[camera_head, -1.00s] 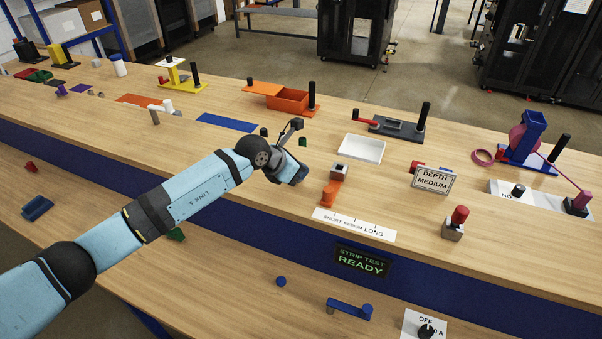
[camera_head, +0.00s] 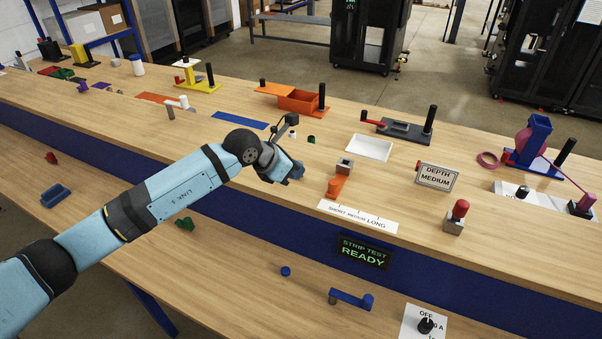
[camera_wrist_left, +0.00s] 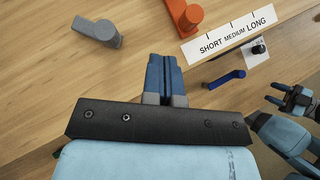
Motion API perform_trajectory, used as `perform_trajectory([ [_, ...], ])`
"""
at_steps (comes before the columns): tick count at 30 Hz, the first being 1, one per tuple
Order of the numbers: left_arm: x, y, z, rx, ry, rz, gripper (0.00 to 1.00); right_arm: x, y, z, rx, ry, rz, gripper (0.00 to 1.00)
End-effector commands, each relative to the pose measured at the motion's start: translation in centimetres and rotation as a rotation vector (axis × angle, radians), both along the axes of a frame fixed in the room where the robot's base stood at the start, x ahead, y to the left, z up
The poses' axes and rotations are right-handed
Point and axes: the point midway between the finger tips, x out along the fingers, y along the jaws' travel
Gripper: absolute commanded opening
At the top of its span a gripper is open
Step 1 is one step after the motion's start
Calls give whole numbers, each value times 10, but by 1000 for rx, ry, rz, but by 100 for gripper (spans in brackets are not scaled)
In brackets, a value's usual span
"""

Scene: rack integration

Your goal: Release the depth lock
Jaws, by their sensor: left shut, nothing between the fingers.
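The DEPTH MEDIUM sign (camera_head: 437,177) stands on the bench. The SHORT MEDIUM LONG scale (camera_head: 358,216) lies near the front edge; it also shows in the left wrist view (camera_wrist_left: 228,36). An orange slider with a knob (camera_head: 334,187) sits behind the scale's left end. A grey lever (camera_wrist_left: 97,31) lies left of the orange knob in the left wrist view; my arm seems to hide it in the head view. Which part is the depth lock is not marked. My left gripper (camera_head: 296,172) is shut and empty, left of the orange slider; its blue fingers (camera_wrist_left: 166,78) touch nothing visible.
A red-capped post on a grey block (camera_head: 455,216) stands right of the scale. A white tray (camera_head: 370,148) lies behind. The lower shelf holds a blue lever (camera_head: 350,299) and a black dial (camera_head: 426,325). My right gripper (camera_wrist_left: 290,97) shows at the wrist view's right.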

Motion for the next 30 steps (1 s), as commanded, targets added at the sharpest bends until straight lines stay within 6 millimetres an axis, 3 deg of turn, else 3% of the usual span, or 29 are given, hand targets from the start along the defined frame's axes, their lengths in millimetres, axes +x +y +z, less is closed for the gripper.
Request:
perform_trajectory([
  [4,-22,8,18,1,0,-2,0,3,0,-3,1,-6,0,43],
  [10,-37,12,32,1,3,-2,0,7,1,-1,4,-16,-1,43],
  [24,-42,12,35,-9,9,-8,0,4,2,-2,5,-11,0,43],
  [30,-64,3,36,-169,64,-80,0,3,1,-3,2,-8,1,43],
])
